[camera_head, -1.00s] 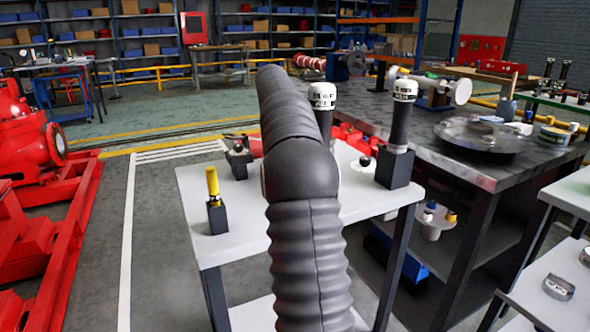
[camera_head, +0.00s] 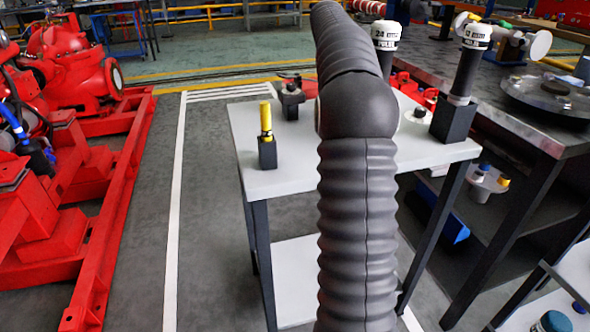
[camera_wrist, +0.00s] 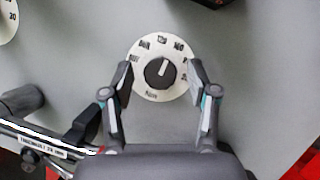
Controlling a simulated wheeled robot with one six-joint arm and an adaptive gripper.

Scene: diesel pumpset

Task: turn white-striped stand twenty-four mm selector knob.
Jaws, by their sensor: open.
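In the wrist view a round white dial with black markings carries a dark selector knob (camera_wrist: 160,71) with a pale pointer line, pointing roughly to the top of the picture. My gripper (camera_wrist: 161,65) is open, one finger on each side of the dial, with the knob between them. I cannot tell how high the fingertips are above it. In the head view my arm hides the gripper and this knob.
A grey table (camera_head: 270,180) bears a yellow-topped black block (camera_head: 267,152), a small dark fixture (camera_head: 291,100) and a white-capped tool (camera_head: 462,75) in a black stand. Another white dial (camera_wrist: 6,20) shows at the wrist view's upper left. Red machinery (camera_head: 75,215) stands left, with clear floor between.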

